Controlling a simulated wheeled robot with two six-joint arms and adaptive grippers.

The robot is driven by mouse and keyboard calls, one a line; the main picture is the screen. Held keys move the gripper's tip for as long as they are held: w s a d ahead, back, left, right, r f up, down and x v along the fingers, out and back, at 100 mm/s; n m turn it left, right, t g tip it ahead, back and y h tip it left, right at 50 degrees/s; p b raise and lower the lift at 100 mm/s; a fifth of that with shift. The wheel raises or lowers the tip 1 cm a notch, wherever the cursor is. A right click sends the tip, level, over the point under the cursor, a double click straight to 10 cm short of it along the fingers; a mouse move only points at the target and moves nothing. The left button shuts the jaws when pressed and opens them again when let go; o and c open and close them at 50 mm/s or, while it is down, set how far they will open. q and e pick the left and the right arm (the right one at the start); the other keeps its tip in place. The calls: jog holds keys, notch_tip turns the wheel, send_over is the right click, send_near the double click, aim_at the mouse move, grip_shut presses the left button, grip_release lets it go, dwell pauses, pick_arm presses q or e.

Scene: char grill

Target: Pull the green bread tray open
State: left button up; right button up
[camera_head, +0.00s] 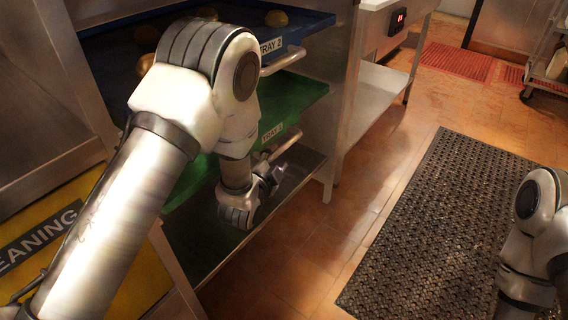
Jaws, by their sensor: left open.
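The green bread tray (299,104) sits in a metal rack below a blue tray. Its front carries a white label that seems to read TRAY 1 (272,133), with a metal bar handle (284,146) below it. My left gripper (270,176) is open just below and close to this handle. I cannot tell whether it touches the handle. My left arm crosses in front and hides much of the green tray. Only part of my right arm shows at the right edge; its gripper is out of view.
The blue tray (310,24) above holds several buns and has its own handle (285,62). A dark shelf (207,236) lies below. A yellow cleaning sign (62,222) stands at lower left. A black perforated mat (435,220) covers open floor at right.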

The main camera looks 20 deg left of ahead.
aim_at(282, 150)
pick_arm(q)
jog(key=b+x, duration=0.1)
jog(key=x, duration=0.6)
jog(key=shift+w, duration=0.15)
grip_shut()
